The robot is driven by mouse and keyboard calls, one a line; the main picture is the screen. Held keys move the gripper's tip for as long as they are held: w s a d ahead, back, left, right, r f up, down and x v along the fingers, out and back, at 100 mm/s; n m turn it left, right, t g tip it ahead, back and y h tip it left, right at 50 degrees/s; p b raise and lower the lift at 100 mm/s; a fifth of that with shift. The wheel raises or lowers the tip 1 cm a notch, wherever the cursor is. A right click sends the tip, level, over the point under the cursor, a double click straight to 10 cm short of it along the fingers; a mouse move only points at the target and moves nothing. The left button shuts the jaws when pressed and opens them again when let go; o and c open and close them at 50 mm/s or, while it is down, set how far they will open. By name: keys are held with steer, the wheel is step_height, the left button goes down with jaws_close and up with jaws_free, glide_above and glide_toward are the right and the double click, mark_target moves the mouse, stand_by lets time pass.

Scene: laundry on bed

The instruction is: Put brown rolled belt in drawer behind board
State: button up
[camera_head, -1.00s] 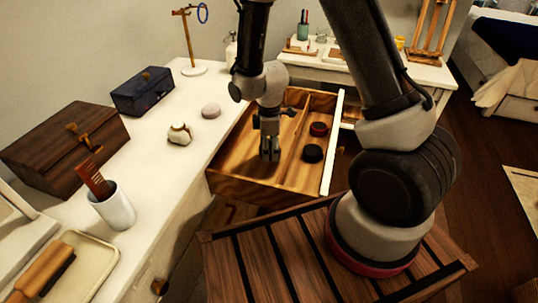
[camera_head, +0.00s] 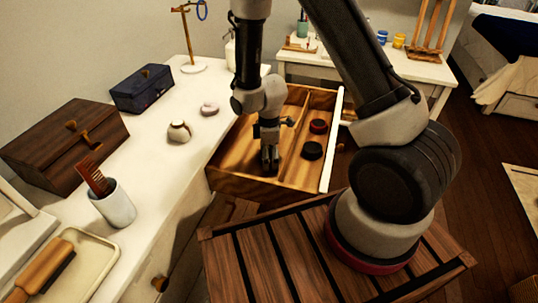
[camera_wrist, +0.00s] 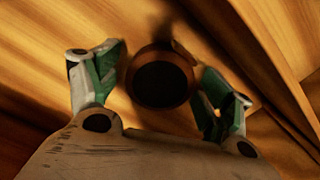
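The brown rolled belt (camera_wrist: 163,54) shows in the wrist view as a round coil with a dark centre, lying on the drawer floor. My gripper (camera_wrist: 164,72) has its two green-padded fingers apart, one on each side of the belt; whether they touch it is unclear. In the head view my gripper (camera_head: 270,164) points down into the left, wider compartment of the open wooden drawer (camera_head: 250,187) and hides the belt. A wooden board (camera_head: 294,142) divides the drawer lengthwise; it also shows in the wrist view (camera_wrist: 265,55).
The narrower right compartment holds a black roll (camera_head: 312,150) and a dark red roll (camera_head: 318,126). The white dresser top (camera_head: 150,160) at left holds boxes, a cup and small items. A slatted wooden surface (camera_head: 255,260) is in front, below my arm.

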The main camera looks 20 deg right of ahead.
steer(key=d+r+m+t, duration=0.1)
steer(key=d+r+m, duration=0.25)
steer(key=r, duration=1.65)
steer(key=s+d+r+m+t, duration=0.1)
steer(key=s+d+r+m, duration=0.4)
steer(key=s+r, duration=0.4)
steer(key=s+d+r+m+t, duration=0.2)
steer(key=s+d+r+m, duration=0.4)
steer(key=s+r, duration=0.3)
steer(key=shift+s+d+m, duration=0.2)
steer(key=shift+s+m, duration=0.15)
steer(key=shift+s, duration=0.2)
